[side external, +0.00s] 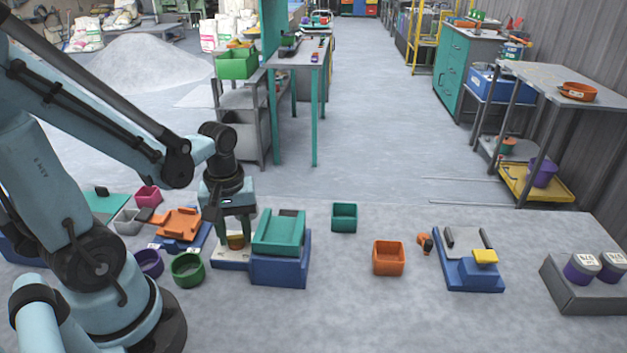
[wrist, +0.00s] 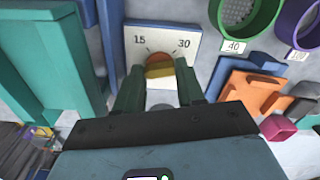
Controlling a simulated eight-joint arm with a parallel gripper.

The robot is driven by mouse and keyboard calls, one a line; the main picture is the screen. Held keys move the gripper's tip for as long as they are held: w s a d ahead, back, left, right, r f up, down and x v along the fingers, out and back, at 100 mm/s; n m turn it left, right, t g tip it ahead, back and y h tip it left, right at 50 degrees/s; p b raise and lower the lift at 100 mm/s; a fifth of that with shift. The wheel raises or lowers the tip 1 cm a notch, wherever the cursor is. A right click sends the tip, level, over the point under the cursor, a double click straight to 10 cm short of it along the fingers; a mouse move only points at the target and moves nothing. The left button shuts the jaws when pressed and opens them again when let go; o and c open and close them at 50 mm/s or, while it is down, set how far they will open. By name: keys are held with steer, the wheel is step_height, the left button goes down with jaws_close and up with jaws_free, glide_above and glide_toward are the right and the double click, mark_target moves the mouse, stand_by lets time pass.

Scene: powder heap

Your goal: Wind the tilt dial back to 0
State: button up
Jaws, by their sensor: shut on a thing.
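The tilt dial (wrist: 157,55) is an orange round knob with a yellow grip bar, on a pale plate (wrist: 177,33) printed 15 and 30. The side external view shows the knob (side external: 236,241) low between my fingers, beside the blue block (side external: 280,271) that carries a teal tilting tray (side external: 277,235). My gripper (wrist: 158,78) points down and is shut on the knob's bar, one green finger on each side; it also shows in the side view (side external: 236,236). The fingers and palm hide the near part of the plate. No 0 mark is visible, and I cannot tell the dial's reading.
An orange holder (side external: 179,223) on a blue base stands left of the dial. Green (side external: 187,269) and purple (side external: 149,263) round sieves lie in front left.

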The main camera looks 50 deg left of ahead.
mark_target(236, 236)
steer(key=shift+n, duration=1.3)
steer(key=o, duration=1)
steer(key=shift+o, duration=0.2)
steer(key=shift+r, duration=0.1)
step_height(236, 236, up, 12)
